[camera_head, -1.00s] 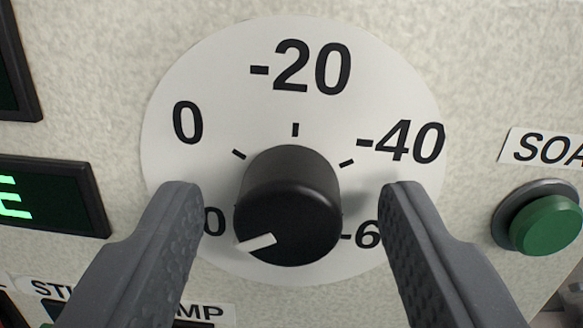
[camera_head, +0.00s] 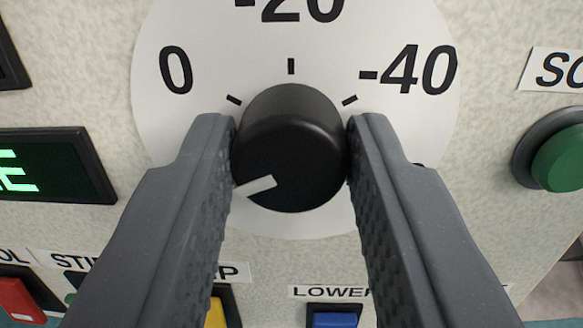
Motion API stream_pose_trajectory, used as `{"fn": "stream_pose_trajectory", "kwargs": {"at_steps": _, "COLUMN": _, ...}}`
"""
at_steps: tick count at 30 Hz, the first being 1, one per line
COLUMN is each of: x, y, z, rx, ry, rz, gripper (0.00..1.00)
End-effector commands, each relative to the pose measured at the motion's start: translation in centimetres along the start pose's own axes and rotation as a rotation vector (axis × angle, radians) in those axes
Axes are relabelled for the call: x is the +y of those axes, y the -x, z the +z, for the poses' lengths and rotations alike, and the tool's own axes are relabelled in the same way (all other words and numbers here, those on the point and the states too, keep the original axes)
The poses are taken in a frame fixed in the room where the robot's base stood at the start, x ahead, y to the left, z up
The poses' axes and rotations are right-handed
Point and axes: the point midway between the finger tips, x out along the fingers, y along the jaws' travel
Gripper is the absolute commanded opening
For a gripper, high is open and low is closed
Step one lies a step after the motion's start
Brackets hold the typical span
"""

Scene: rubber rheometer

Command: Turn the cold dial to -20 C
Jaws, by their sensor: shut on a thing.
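The cold dial is a black round knob (camera_head: 292,140) on a white disc (camera_head: 290,222) with printed marks. The label 0 is at upper left, -20 at the top, partly cut off by the frame edge, and -40 at upper right. The knob's white pointer (camera_head: 256,186) points to the lower left, well away from the -20 tick (camera_head: 291,66). My gripper (camera_head: 292,135) is shut on the knob, one finger on each side. The fingers hide the lower labels of the disc.
A green button (camera_head: 562,158) is at the right. A dark display with green characters (camera_head: 50,165) is at the left. Below are a red button (camera_head: 20,300), a yellow button (camera_head: 217,308) and a blue button (camera_head: 334,319) under a label reading LOWER.

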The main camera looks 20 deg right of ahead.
Motion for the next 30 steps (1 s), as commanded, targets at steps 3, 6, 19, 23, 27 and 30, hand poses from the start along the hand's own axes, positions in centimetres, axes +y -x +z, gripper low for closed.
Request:
{"fn": "stream_pose_trajectory", "kwargs": {"at_steps": 3, "x": 0.09, "y": 0.03, "z": -0.01, "rx": 0.000, "ry": -0.078, "rz": 0.009, "gripper": 0.07}}
{"fn": "stream_pose_trajectory", "kwargs": {"at_steps": 6, "x": 0.10, "y": 0.03, "z": 0.06, "rx": 0.001, "ry": -0.162, "rz": 0.016, "gripper": 0.07}}
{"fn": "stream_pose_trajectory", "kwargs": {"at_steps": 19, "x": 0.21, "y": -0.02, "z": 0.18, "rx": 0.021, "ry": -0.569, "rz": 0.053, "gripper": 0.07}}
{"fn": "stream_pose_trajectory", "kwargs": {"at_steps": 23, "x": 0.19, "y": -0.01, "z": 0.30, "rx": 0.025, "ry": -0.692, "rz": 0.063, "gripper": 0.07}}
{"fn": "stream_pose_trajectory", "kwargs": {"at_steps": 27, "x": 0.18, "y": -0.04, "z": 0.42, "rx": 0.029, "ry": -0.825, "rz": 0.075, "gripper": 0.07}}
{"fn": "stream_pose_trajectory", "kwargs": {"at_steps": 30, "x": 0.21, "y": -0.08, "z": 0.46, "rx": 0.033, "ry": -0.920, "rz": 0.083, "gripper": 0.07}}
